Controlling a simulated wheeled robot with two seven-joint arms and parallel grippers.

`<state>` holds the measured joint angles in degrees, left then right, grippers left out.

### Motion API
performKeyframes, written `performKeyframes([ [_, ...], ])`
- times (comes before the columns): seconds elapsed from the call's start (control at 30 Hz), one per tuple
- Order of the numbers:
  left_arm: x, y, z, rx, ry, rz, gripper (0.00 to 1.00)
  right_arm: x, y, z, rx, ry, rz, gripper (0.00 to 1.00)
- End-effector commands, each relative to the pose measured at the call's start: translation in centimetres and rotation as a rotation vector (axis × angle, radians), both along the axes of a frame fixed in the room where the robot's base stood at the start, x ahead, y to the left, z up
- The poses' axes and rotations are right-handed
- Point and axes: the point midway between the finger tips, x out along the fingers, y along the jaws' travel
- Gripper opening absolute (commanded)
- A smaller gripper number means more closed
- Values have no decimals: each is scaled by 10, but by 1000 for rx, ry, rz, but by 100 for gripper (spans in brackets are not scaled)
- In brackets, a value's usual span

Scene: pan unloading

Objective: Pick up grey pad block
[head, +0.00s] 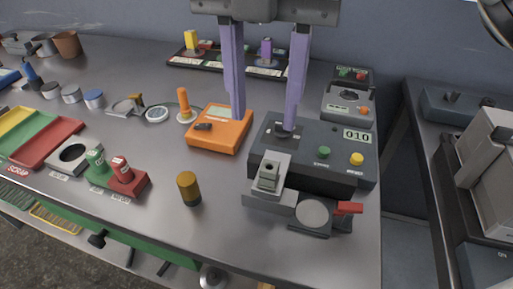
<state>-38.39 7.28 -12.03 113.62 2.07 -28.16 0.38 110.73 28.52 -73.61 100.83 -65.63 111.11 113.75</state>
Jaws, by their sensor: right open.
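A light grey block (268,186) with a raised upright part and a dark hole in its top stands at the front edge of the dark control box (310,147). It fits the grey pad block best, though I cannot be certain. A round grey pad (313,212) on a dark base with a red lever sits just right of it. My right gripper (261,123) comes down from the top with two long purple fingers, open wide and with nothing seen between them. Its fingertips show above and behind the grey block, over the orange device and the control box. My left gripper is not in view.
An orange device (219,131) sits left of the control box, and a brown cylinder (188,188) stands at front. A dark rack (228,65) lies behind.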

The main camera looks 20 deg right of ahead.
Motion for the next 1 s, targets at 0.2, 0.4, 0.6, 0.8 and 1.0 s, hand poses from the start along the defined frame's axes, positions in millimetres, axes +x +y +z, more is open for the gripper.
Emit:
performKeyframes([
  [0.2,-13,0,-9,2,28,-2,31,-1,-1,-34,-1,2,2,41],
  [0.4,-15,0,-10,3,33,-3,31,-1,-2,-49,-1,2,1,41],
  [0.6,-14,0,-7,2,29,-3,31,-4,-8,-78,-1,3,2,41],
  [0.8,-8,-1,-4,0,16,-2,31,-4,-7,-95,0,1,2,41],
  [1.0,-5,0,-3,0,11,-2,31,-4,-7,-95,1,1,2,41],
])
